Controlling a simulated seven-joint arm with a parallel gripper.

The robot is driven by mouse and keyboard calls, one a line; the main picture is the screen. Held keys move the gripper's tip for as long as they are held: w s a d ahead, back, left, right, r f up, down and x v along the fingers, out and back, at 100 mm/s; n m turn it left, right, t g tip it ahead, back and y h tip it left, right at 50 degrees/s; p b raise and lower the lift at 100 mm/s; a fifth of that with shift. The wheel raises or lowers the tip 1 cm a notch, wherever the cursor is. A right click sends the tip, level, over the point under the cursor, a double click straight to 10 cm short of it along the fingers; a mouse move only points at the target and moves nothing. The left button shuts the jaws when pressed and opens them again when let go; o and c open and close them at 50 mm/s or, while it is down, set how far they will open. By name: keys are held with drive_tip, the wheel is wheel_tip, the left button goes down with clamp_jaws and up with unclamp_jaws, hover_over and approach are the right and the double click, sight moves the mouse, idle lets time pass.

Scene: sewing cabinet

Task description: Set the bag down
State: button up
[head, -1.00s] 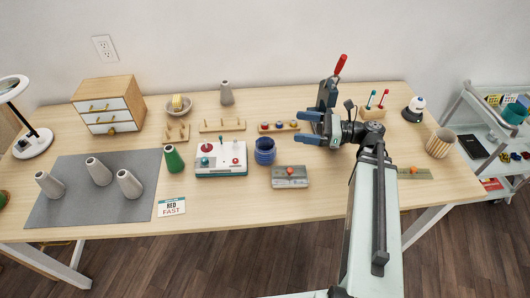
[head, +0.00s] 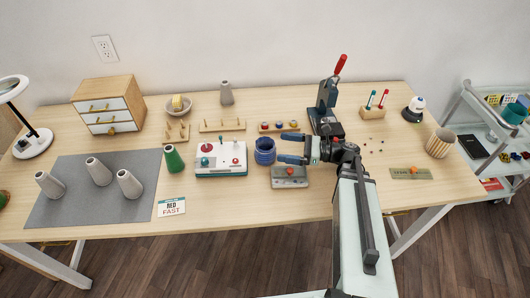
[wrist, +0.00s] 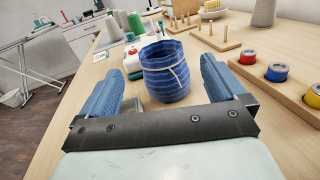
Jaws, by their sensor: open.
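The bag (head: 265,152) is a small dark blue pouch with a pale string tied around it. It stands upright on the table near the middle. My gripper (head: 283,148) is open just to the right of the bag in the head view, with its blue fingers pointing left at it. In the wrist view the bag (wrist: 166,72) shows between the two fingers and a little beyond them. I cannot tell whether a fingertip touches it. Nothing is held in my gripper.
A grey box with an orange knob (head: 290,177) lies close in front of my gripper. A white device with knobs (head: 221,160) stands left of the bag. A rack of spools (head: 279,127) is behind. A press with a red handle (head: 327,95) stands at back right.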

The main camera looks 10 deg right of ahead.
sight(257, 143)
drive_tip(key=shift+x, duration=4.65)
drive_tip(key=c, duration=1.2)
drive_tip(key=shift+o, duration=0.2)
